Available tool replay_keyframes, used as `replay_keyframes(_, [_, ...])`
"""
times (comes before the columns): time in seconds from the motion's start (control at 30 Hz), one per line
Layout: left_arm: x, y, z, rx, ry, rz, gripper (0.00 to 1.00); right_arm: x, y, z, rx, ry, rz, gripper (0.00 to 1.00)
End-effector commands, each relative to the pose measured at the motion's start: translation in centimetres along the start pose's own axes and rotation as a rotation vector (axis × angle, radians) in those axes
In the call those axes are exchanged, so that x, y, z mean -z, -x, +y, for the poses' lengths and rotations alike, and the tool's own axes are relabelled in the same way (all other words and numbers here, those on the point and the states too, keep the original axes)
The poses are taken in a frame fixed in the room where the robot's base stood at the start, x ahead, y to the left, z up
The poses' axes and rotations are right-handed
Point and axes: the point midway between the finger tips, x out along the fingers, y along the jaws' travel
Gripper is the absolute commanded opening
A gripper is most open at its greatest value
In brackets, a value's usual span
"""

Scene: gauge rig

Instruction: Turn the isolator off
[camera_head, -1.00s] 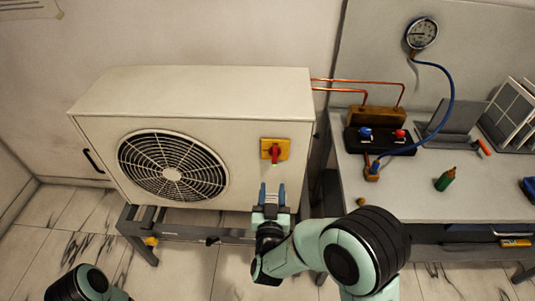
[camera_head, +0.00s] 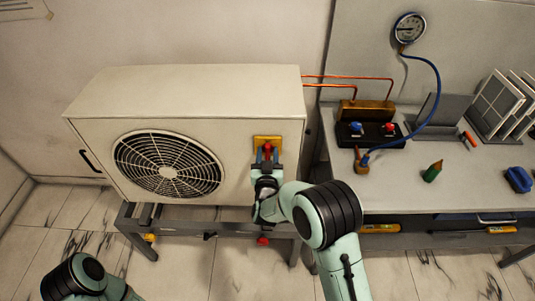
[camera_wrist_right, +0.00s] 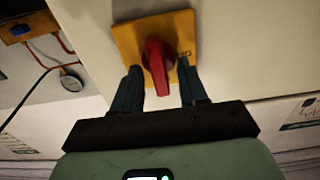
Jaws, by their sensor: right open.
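The isolator is a yellow plate (camera_head: 262,140) with a red rotary handle (camera_head: 267,149) on the front of the beige fan unit (camera_head: 180,98). In the right wrist view the red handle (camera_wrist_right: 158,66) stands roughly upright on the yellow plate (camera_wrist_right: 127,38). My right gripper (camera_head: 266,157) is open at the isolator, with one blue finger on each side of the handle. A narrow gap seems to remain on each side; contact is unclear. In the head view the gripper covers the handle's lower part. My left arm shows at bottom left, its gripper out of view.
The fan grille (camera_head: 168,166) is left of the isolator. Copper pipes (camera_head: 350,77) run right to a valve block (camera_head: 372,132) on the workbench (camera_head: 465,180). A gauge (camera_head: 409,28) hangs above. A grey frame (camera_head: 180,222) supports the unit.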

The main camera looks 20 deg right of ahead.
Motion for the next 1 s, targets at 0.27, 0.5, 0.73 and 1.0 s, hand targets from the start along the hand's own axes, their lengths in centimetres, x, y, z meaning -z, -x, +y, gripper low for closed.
replay_keyframes(0.27, [0.0, 0.0, 0.0, 0.0, 0.0, 0.0, 0.7, 0.0, 0.0, 0.0, 0.0, 0.0, 0.0, 0.0])
replay_keyframes(0.5, [0.0, -0.1, 0.0, 0.0, 0.0, -0.001, 0.7, 0.0, 0.1, 0.0, 0.0, 0.006, 0.0, 0.0])
replay_keyframes(0.73, [-0.2, -0.4, -0.2, 0.001, 0.001, -0.003, 0.7, 0.0, 0.1, -0.1, 0.001, 0.072, 0.001, 0.0])
replay_keyframes(1.0, [-0.4, -1.1, -0.5, 0.002, 0.002, -0.006, 0.7, -0.1, 0.1, -0.3, 0.001, 0.271, 0.001, 0.0])
